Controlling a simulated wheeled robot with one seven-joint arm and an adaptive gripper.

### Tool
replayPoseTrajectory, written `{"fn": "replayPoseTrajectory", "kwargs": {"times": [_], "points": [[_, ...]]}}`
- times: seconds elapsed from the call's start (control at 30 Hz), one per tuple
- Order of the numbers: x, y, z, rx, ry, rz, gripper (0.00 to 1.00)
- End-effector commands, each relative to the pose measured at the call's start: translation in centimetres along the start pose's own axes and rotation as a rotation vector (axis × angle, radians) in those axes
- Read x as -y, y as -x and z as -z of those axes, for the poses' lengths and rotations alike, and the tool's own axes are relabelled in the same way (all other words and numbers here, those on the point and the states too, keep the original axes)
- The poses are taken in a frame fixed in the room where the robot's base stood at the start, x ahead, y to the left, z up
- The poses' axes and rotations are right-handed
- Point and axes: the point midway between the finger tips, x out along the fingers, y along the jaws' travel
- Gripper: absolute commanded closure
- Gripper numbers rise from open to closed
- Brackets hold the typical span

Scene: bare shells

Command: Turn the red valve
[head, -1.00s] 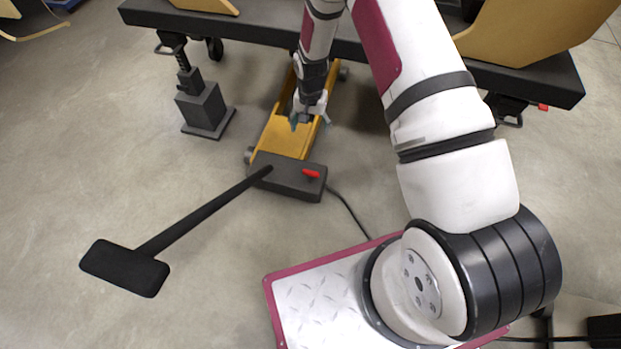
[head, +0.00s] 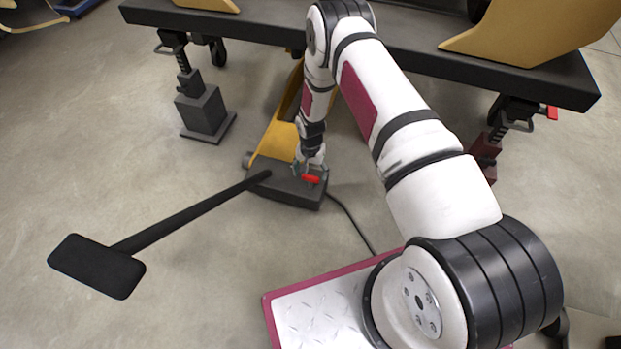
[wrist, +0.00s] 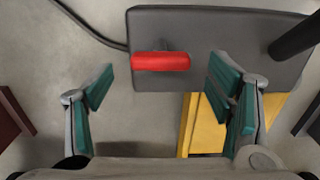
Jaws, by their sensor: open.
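The red valve (head: 311,180) is a short red handle on top of the dark box at the near end of a yellow floor jack. In the wrist view the red valve (wrist: 161,61) lies crosswise, ahead of the fingertips and between their lines. My gripper (head: 309,168) is just behind the valve in the head view, above the dark box. In the wrist view my gripper (wrist: 160,84) has its two teal-padded fingers wide apart with nothing between them. The valve's full length shows there; its stem is mostly hidden.
The dark box (head: 288,190) carries a long black handle (head: 195,215) reaching to the lower left. The yellow jack (head: 275,140) runs back under a dark table (head: 250,27). A black cable (head: 352,222) trails right. A grey stand (head: 204,112) is at left.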

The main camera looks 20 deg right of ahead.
Motion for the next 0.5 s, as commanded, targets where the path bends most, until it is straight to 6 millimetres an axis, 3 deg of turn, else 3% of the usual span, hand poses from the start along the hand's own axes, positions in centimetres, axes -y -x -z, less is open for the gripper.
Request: {"fn": "replayPoseTrajectory", "kwargs": {"times": [0.03, 0.2, 0.5], "points": [[0.0, -1.0, -0.1, 0.001, 0.0, 0.0, 0.26], [0.0, -2.5, 0.0, 0.0, 0.001, 0.0, 0.26], [0.0, -2.9, 0.0, 0.0, 0.001, 0.0, 0.26]]}}
